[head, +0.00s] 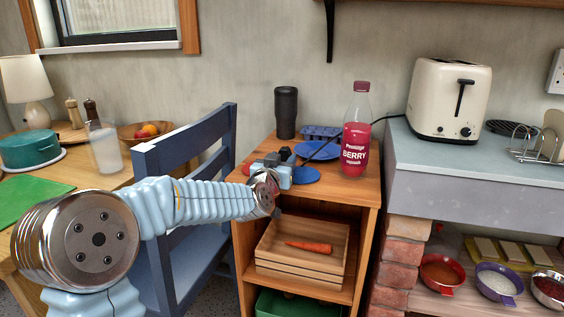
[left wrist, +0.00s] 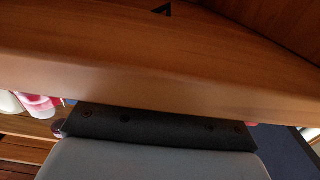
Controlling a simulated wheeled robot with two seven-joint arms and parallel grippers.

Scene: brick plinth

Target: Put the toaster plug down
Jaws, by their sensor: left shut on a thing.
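The cream toaster (head: 448,100) stands on the grey counter at the right. Its black cord runs left from the counter, behind the berry bottle, to the top of the wooden shelf unit. The toaster plug (head: 286,153), small and dark, is at the cord's end. My left gripper (head: 284,161) is shut on the plug over the left part of the shelf top. I cannot tell whether the plug touches the surface. The left wrist view shows mostly wood and a dark gripper part; the plug is not clear there. My right gripper is out of view.
Blue and red flat discs lie near my gripper. A blue chair (head: 190,147) stands close on the left. A wooden crate with a carrot is below.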

